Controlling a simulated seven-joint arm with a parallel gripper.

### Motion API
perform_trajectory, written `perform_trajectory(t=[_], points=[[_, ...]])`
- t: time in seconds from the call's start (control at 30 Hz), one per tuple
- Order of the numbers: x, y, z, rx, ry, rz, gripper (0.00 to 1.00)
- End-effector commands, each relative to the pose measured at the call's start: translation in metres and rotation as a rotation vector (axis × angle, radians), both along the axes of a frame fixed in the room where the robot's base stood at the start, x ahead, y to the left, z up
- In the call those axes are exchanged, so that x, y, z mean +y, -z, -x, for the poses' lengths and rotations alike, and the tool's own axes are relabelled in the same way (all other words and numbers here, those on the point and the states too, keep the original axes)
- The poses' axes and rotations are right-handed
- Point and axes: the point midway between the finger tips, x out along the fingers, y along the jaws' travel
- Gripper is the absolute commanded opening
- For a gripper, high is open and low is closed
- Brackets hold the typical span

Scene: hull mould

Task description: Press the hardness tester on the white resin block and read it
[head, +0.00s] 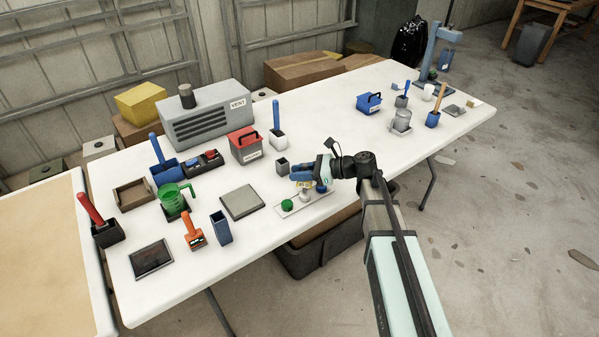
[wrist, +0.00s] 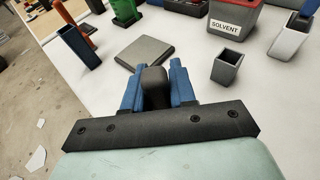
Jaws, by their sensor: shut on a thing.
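My gripper (head: 300,176) is over the pale strip (head: 283,214) near the table's front edge. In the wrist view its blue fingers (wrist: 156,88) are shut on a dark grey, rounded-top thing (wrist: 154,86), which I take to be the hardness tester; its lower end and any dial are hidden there. On the strip stand a green round block (head: 287,204), a whitish block (head: 305,195) in the middle, and a blue block (head: 321,187) partly under my gripper. The held thing is just above the whitish block; I cannot tell whether they touch. No reading is visible.
A grey slab (head: 241,202) lies left of the strip. A small grey open cup (head: 282,167) stands close behind my gripper, with the red solvent box (head: 246,146) beyond. An orange handheld tool (head: 193,231) and blue holder (head: 220,228) stand further left. The table right of my gripper is fairly clear.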

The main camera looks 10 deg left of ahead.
Motion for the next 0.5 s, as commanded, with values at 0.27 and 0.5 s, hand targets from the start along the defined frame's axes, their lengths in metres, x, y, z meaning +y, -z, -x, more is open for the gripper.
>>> perform_trajectory(t=[0.27,0.5], points=[[0.0001,0.0027,-0.0001,0.0,0.0,-0.001,0.0],[0.0,0.005,-0.0001,0.001,0.0,-0.001,0.0]])
